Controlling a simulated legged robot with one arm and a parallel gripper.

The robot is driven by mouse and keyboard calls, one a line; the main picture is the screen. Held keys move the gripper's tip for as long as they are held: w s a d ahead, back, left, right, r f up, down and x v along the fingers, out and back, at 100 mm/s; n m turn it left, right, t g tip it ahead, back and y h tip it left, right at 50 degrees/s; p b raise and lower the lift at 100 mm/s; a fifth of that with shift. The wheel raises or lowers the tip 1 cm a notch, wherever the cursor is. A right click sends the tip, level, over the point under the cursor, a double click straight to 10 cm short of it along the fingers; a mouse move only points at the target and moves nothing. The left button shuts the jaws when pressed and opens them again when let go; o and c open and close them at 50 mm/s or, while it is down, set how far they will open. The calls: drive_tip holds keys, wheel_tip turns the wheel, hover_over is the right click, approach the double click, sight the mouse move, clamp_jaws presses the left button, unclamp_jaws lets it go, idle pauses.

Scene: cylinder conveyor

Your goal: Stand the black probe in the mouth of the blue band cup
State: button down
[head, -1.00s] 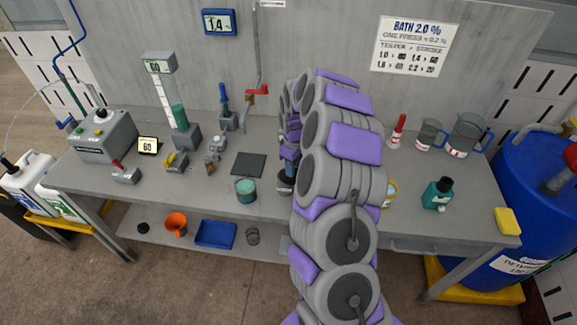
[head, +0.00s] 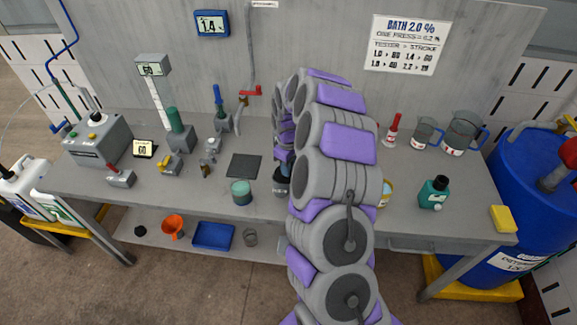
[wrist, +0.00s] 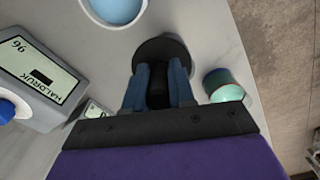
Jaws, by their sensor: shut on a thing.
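My gripper (wrist: 158,92) is shut on the black probe (wrist: 158,88), which sits between its two blue fingers. A wide dark disc (wrist: 160,50) shows just beyond the fingertips; I cannot tell whether it belongs to the probe or lies under it. In the head view my gripper (head: 282,172) is over the bench, mostly behind my arm. A teal cup (wrist: 222,86) stands beside the gripper; it also shows in the head view (head: 241,193). Another cup with light blue contents (wrist: 118,8) is cut off at the top. I cannot tell which cup has the blue band.
A grey meter (wrist: 40,82) with a lit display stands left in the wrist view. A dark mat (head: 244,165) lies behind the teal cup. Valves and a measuring column (head: 160,100) stand at left; a green bottle (head: 434,193), jugs (head: 427,134) and yellow sponge (head: 503,218) at right.

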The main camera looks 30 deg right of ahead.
drive_tip(key=shift+a+r, duration=0.45)
drive_tip(key=shift+a, duration=0.05)
drive_tip(key=shift+a+r, duration=0.15)
drive_tip(key=shift+r, duration=0.25)
drive_tip(key=shift+d+r+p, duration=0.55)
drive_tip(key=shift+r, duration=0.15)
drive_tip(key=shift+a+r+p, duration=0.15)
drive_tip(key=shift+a+r, duration=0.1)
drive_tip(key=shift+r, duration=0.25)
drive_tip(key=shift+a+r+p, duration=0.15)
drive_tip(key=shift+a+r, duration=0.05)
drive_tip(key=shift+r, duration=0.3)
drive_tip(key=shift+d+r, duration=0.35)
drive_tip(key=shift+r, duration=0.15)
drive_tip(key=shift+a+r+p, duration=0.2)
drive_tip(key=shift+r+p, duration=0.35)
drive_tip(key=shift+r, duration=0.4)
drive_tip(key=shift+d+r+p, duration=0.1)
drive_tip(key=shift+r+p, duration=0.25)
drive_tip(key=shift+r, duration=0.65)
